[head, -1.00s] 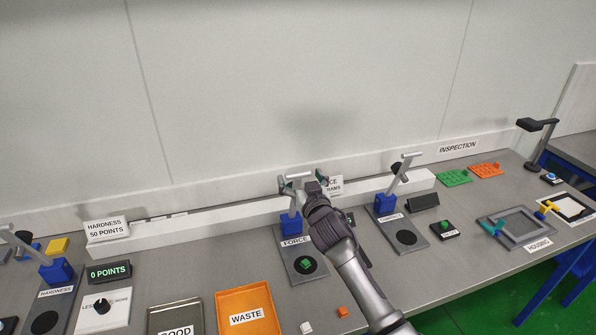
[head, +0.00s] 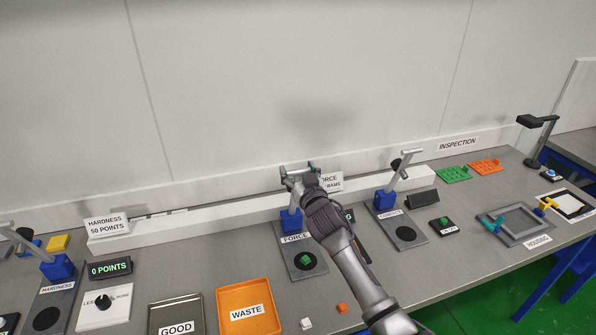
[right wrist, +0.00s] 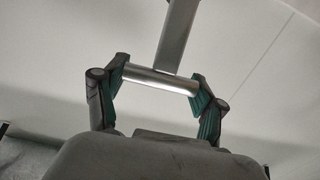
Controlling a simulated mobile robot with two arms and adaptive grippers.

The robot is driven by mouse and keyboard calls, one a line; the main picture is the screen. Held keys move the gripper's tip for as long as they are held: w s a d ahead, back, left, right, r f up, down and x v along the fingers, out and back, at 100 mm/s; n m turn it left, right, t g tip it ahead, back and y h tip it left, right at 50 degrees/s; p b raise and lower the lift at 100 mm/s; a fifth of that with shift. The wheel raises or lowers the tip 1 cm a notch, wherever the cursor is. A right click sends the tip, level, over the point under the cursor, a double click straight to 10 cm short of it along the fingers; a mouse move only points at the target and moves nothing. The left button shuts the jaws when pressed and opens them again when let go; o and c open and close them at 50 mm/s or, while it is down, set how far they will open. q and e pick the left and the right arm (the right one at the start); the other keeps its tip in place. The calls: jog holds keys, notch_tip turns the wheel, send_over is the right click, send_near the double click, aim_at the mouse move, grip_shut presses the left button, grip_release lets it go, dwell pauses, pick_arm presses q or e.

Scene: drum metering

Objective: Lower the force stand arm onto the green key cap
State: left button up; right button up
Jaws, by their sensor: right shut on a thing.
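The force stand (head: 291,222) is a blue block on a grey base labelled FORCE. A green key cap (head: 306,259) sits on the black round spot of that base. My right gripper (head: 297,171) is above the blue block, at the top of the stand arm, and partly hides it. In the right wrist view, my right gripper (right wrist: 160,88) is shut on the metal crossbar of the force stand arm (right wrist: 160,79), with a green-padded finger at each end of the bar. The arm is raised, apart from the key cap. My left gripper is not in view.
A second stand (head: 386,202) stands to the right, with its own raised arm. An orange WASTE tray (head: 221,298) and a grey GOOD tray (head: 153,309) lie at the front left. A white cap (head: 306,323) and an orange cap (head: 342,308) lie near the front edge.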

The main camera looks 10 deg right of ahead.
jog(key=shift+c, duration=0.9)
jog(key=shift+s+f+b, duration=0.3)
jog(key=shift+f+b, duration=0.1)
jog(key=shift+b, duration=0.25)
pick_arm(q)
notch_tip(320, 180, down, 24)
jog(key=b, duration=2.2)
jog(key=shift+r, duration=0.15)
pick_arm(e)
jog(key=s+d+f+t, duration=0.1)
jog(key=s+f+t, duration=0.6)
jog(key=s, duration=0.4)
jog(key=shift+s+f+y, duration=0.3)
jog(key=shift+s+f, duration=0.05)
jog(key=shift+f, duration=0.2)
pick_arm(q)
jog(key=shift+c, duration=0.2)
